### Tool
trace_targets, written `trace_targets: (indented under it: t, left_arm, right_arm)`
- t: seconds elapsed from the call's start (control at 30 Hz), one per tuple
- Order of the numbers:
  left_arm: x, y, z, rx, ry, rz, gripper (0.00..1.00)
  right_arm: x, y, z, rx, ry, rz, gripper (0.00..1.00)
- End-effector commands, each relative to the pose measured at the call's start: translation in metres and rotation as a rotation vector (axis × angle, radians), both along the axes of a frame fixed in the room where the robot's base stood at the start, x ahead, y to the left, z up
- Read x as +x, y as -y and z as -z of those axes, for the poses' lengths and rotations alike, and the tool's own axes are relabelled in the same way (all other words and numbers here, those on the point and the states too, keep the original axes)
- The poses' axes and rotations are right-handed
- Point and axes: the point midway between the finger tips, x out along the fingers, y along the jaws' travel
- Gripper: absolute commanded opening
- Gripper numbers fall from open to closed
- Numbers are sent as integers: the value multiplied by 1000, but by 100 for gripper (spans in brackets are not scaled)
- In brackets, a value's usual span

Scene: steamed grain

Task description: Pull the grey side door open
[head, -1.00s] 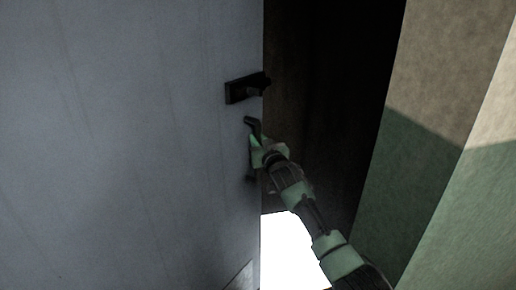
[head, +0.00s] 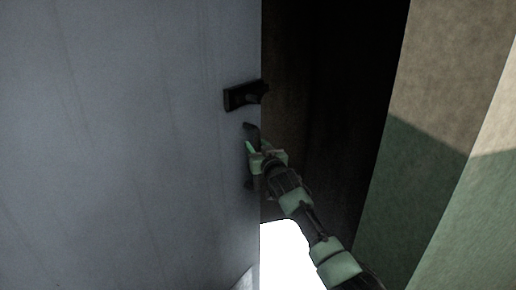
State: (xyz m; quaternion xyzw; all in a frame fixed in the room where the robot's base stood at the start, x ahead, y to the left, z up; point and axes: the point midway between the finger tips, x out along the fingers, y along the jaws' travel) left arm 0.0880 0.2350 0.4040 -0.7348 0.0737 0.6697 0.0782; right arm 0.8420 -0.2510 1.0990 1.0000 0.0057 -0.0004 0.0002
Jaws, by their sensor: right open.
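The grey side door (head: 130,140) fills the left half of the head view. It stands partly open, with a dark gap along its right edge. Its black handle (head: 243,96) sits near that edge. My right gripper (head: 249,140) is open and empty, below the handle and apart from it, close to the door's edge. I cannot tell whether its fingers touch the door. My left gripper is not in view.
A wall (head: 420,160), beige above and green below, stands on the right. Between it and the door is a dark opening (head: 335,90). A bright white patch (head: 285,255) shows at the bottom of the gap.

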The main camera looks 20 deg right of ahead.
Motion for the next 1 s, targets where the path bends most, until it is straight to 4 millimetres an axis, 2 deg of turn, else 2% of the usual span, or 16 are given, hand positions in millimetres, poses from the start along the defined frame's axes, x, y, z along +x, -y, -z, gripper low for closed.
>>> trace_targets:
  t: [0.17,0.6,0.77,1.0]
  left_arm:
    - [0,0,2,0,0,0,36]
    - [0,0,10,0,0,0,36]
    - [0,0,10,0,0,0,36]
    - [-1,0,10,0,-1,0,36]
  right_arm:
    - [-11,0,1,0,0,-1,41]
    - [-68,2,2,0,0,0,41]
    - [-77,2,1,0,-1,1,41]
    - [-78,2,1,0,-1,1,41]
